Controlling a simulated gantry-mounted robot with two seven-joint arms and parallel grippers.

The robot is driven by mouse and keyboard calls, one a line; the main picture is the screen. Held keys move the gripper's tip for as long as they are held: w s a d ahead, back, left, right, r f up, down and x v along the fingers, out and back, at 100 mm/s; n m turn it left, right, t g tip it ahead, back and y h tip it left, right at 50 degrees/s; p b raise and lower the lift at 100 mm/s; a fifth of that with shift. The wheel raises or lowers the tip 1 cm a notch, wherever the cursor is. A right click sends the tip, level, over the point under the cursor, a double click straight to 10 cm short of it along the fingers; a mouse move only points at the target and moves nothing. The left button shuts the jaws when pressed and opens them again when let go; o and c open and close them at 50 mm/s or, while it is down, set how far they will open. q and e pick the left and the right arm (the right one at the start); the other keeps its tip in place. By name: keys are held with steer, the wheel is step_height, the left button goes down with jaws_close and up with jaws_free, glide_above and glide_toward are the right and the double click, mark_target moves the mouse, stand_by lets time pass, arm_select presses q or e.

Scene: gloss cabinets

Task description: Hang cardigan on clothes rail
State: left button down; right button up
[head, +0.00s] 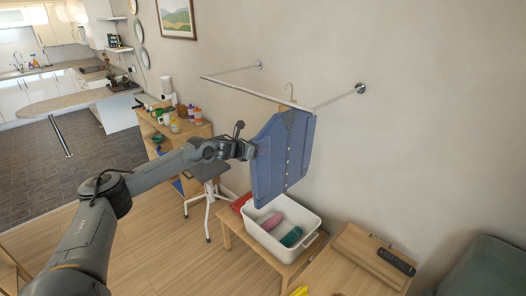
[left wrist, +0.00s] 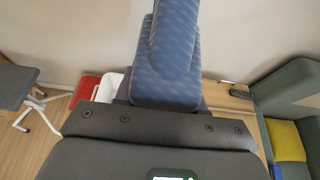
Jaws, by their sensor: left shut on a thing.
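The blue cardigan (head: 286,158) hangs upright on a hanger, with its buttoned front showing in the head view. The hanger's hook (head: 290,89) shows just above the collar, close to the clothes rail (head: 255,93). I cannot tell whether the hook rests on the rail. The white rail is fixed to the wall by two round mounts. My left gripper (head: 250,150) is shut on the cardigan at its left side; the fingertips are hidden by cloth. In the left wrist view the blue cloth (left wrist: 168,55) fills the space ahead of the gripper. My right gripper is not in view.
A white bin (head: 282,232) with pink and green things stands on a low wooden bench below the cardigan. A wooden table with a black remote (head: 396,262) is at the lower right. A stool (head: 208,190) and a shelf of bottles (head: 175,125) stand left, behind my arm.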

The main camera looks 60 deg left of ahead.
mark_target(253, 162)
arm_select(q)
steer(key=shift+s+d+f+b, duration=0.1)
steer(key=shift+s+d+f, duration=0.3)
steer(key=shift+s, duration=0.7)
steer(key=shift+s+d+f+b, duration=0.15)
steer(key=shift+s+d+f, duration=0.1)
steer(key=shift+s+f, duration=0.6)
steer(key=shift+s+d+f+b, duration=0.1)
steer(key=shift+s+d+f, duration=0.2)
steer(key=shift+s, duration=1)
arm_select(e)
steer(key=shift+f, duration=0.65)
